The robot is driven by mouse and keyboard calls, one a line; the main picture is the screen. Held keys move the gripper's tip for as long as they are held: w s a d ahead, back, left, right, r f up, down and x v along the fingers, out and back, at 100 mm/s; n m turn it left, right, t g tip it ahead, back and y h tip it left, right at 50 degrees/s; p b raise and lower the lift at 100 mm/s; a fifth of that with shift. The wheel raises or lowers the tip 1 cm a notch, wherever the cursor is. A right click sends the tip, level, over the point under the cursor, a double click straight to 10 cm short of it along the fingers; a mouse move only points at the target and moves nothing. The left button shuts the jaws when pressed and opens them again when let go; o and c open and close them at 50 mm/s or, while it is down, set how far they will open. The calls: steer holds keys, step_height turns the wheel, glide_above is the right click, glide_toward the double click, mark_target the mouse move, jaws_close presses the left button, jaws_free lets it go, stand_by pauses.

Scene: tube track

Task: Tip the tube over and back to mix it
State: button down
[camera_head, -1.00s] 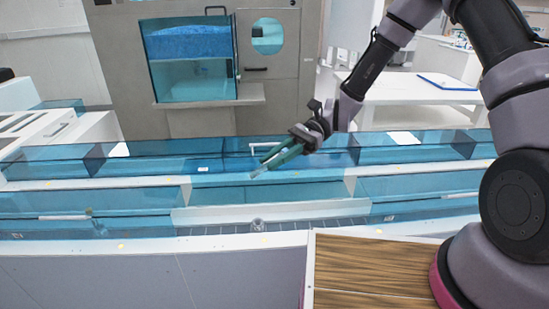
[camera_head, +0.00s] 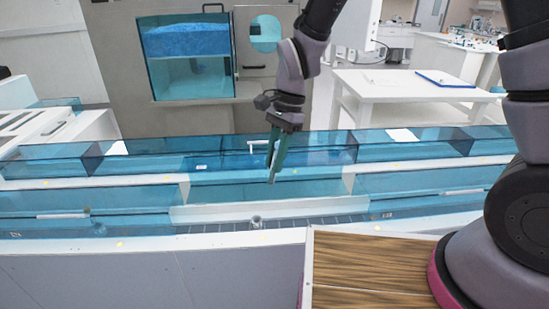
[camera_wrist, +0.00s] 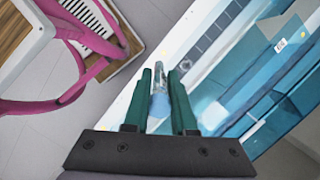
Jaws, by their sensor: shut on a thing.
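My gripper (camera_head: 275,160) points almost straight down above the blue see-through track (camera_head: 230,186), near its middle. Its two green fingers are shut on the tube. In the wrist view, the clear, pale tube (camera_wrist: 159,100) lies between the fingers (camera_wrist: 159,76), roughly in line with them. In the head view the fingers hide most of the tube, and its tilt is hard to tell. Its lower end is too small to make out clearly.
A small round clear piece (camera_head: 256,222) stands on the track's front edge. A wooden-topped surface (camera_head: 375,265) is at the front right. A cabinet (camera_head: 190,60) with a blue window stands behind the track, and a white table (camera_head: 400,90) stands at the back right.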

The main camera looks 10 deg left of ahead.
steer(key=shift+w+t+h, duration=0.1)
steer(key=shift+t+h, duration=0.9)
steer(key=shift+t, duration=0.1)
steer(key=shift+d, duration=0.1)
steer(key=shift+f, duration=0.1)
